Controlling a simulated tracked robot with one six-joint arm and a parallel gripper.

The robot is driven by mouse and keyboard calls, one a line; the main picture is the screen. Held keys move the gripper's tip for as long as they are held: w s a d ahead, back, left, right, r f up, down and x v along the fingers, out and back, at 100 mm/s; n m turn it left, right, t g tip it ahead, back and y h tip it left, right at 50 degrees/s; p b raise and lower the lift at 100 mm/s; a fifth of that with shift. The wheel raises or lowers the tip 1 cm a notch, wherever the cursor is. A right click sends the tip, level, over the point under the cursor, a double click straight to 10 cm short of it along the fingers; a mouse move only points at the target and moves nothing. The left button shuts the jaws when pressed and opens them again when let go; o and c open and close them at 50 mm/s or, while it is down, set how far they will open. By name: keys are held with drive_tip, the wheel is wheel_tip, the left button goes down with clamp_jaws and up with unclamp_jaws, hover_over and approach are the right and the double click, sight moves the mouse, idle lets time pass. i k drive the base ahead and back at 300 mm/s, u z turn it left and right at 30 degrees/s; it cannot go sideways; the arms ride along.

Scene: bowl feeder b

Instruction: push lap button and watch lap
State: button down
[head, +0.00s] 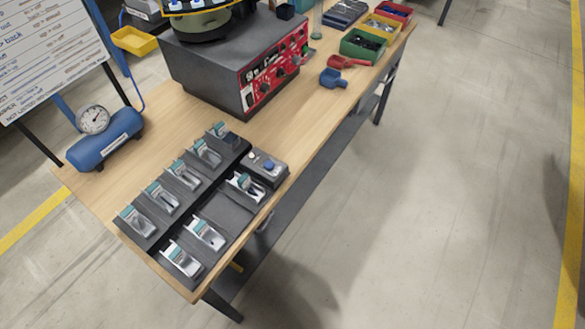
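A small grey button box (264,168) sits near the table's right edge, at the end of the rack of holders. It has a blue round button (269,165) on top and a small pale part beside it. I cannot read any label, so I cannot tell whether this is the lap button. A bowl feeder (205,25) stands on a dark grey control unit (222,72); the bowl is cut off by the top edge. The unit's red front panel (277,76) carries knobs and small buttons, too small to read. My gripper is not in view.
A wooden table (160,108) carries everything. A dark rack (160,245) has several metal holders with teal-and-white pieces. A blue tank with a round gauge (93,120) is at left. Blue (333,78) and red scoops (348,62) and part bins (362,45) are farther back. Floor at right is clear.

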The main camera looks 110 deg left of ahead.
sight(269, 165)
drive_tip(key=z, duration=0.05)
drive_tip(key=i, duration=0.5)
drive_tip(key=z, duration=2.55)
drive_tip(key=k, duration=1.5)
drive_tip(key=u, duration=0.05)
